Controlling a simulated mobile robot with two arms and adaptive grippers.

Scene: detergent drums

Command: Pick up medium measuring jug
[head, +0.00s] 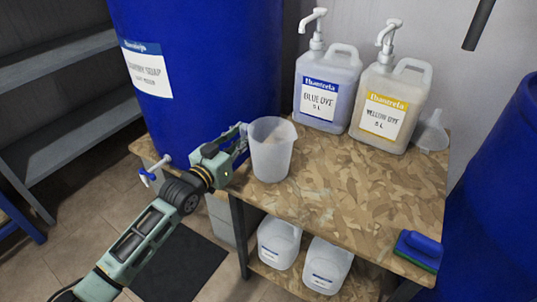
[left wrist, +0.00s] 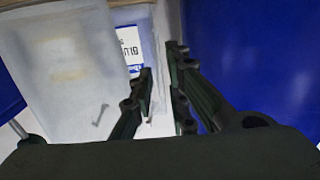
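The medium measuring jug (head: 271,150) is a translucent whitish jug standing upright near the left edge of the wooden tabletop. Its pale wall fills the left of the left wrist view (left wrist: 60,75). My left gripper (head: 241,130) is close against the jug's left side, at its handle side. In the left wrist view its two dark fingers (left wrist: 160,62) are a narrow gap apart, beside the jug's wall. The handle is largely hidden, so I cannot tell whether the fingers hold it. My right gripper is not in view.
A blue dye bottle (head: 325,92) and a yellow dye bottle (head: 390,105) stand behind on the wooden table (head: 350,195). A large blue drum (head: 205,50) rises at the left. A blue-green sponge brush (head: 418,250) lies at the front right. The table's middle is clear.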

